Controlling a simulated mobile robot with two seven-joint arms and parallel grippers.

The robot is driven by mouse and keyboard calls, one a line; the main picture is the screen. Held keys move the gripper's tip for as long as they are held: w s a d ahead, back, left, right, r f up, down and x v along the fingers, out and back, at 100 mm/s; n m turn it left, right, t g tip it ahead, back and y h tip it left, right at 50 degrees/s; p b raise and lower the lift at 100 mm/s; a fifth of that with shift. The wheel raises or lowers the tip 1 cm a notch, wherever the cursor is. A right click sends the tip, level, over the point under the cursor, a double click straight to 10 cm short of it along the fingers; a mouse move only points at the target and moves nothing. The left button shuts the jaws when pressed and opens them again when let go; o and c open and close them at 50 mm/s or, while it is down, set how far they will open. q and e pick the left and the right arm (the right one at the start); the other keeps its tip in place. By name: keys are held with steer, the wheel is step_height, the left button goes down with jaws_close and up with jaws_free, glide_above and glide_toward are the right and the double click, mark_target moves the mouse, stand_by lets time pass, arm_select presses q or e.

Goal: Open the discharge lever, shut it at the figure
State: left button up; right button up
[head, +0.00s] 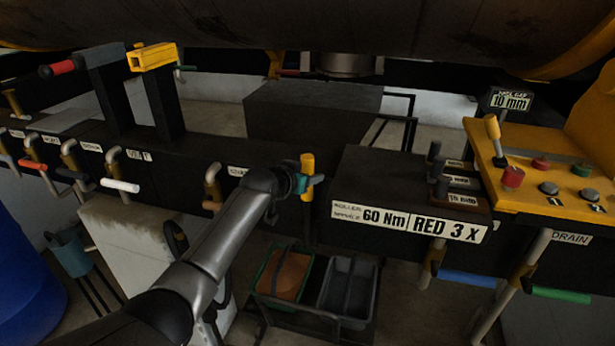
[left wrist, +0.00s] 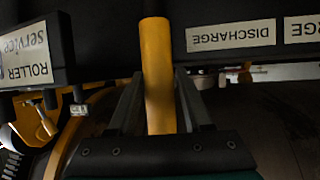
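The discharge lever shows as an upright yellow handle (head: 307,163) at the middle of the head view. In the left wrist view the yellow handle (left wrist: 158,70) stands between the fingers, beside an upside-down DISCHARGE label (left wrist: 233,36). My left gripper (head: 303,184) reaches it from the lower left. The lever's base is hidden behind my gripper. A sign reading 10 mm (head: 509,102) stands at the upper right. My right gripper is not in view.
A yellow control panel (head: 540,190) with knobs is at the right. Several other levers line the dark beam at left, one with a white handle (head: 120,186). Two bins (head: 347,290) sit below.

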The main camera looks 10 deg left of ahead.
arm_select(q)
steer(key=shift+o, duration=1.3)
steer(key=shift+s, duration=0.1)
steer(key=v, duration=1.5)
steer(key=shift+s, duration=0.1)
